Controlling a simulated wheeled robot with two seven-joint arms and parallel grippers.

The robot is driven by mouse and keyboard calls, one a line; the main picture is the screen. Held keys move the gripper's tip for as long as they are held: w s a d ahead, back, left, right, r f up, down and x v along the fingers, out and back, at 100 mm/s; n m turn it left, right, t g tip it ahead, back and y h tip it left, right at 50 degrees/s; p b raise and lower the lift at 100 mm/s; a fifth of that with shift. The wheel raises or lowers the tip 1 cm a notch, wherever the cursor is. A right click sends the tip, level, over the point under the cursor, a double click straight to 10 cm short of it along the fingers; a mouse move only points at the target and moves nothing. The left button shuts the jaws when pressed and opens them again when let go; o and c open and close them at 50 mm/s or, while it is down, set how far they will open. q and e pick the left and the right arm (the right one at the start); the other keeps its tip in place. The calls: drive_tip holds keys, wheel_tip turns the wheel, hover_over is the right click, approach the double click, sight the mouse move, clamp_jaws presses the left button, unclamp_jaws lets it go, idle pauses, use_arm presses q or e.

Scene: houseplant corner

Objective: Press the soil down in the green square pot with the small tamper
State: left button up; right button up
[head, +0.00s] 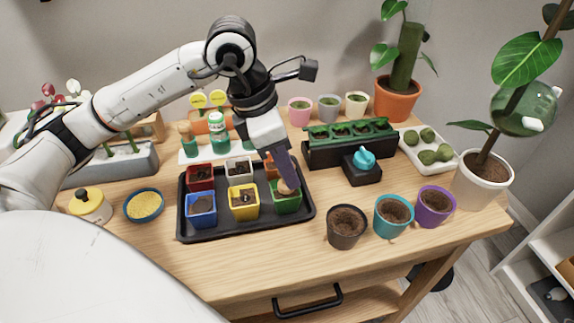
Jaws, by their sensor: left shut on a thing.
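The green square pot (287,204) stands at the front right of a black tray (250,229). My left gripper (281,165) comes down from above over this pot, its fingers pointing down. It is shut on the small tamper (288,188), whose round tan end shows at the mouth of the green pot. Whether the tamper touches the soil cannot be told; it and the fingers hide most of the soil. My right gripper is not in view.
The tray also holds a blue pot (202,210), a yellow pot (243,205), a red pot (201,179) and others. A dark round pot (346,227), a teal pot (393,215) and a purple pot (434,207) stand to the right. The table's front edge is clear.

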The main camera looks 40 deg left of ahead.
use_arm(q)
drive_tip(key=shift+s+f+b, duration=0.1)
drive_tip(key=shift+f+b, duration=0.5)
drive_tip(key=shift+f, duration=0.05)
idle(1.5)
drive_tip(key=shift+r, duration=0.1)
drive_tip(key=shift+r+p, duration=2.5)
drive_tip(key=shift+r, duration=1.05)
drive_tip(key=shift+f, duration=0.1)
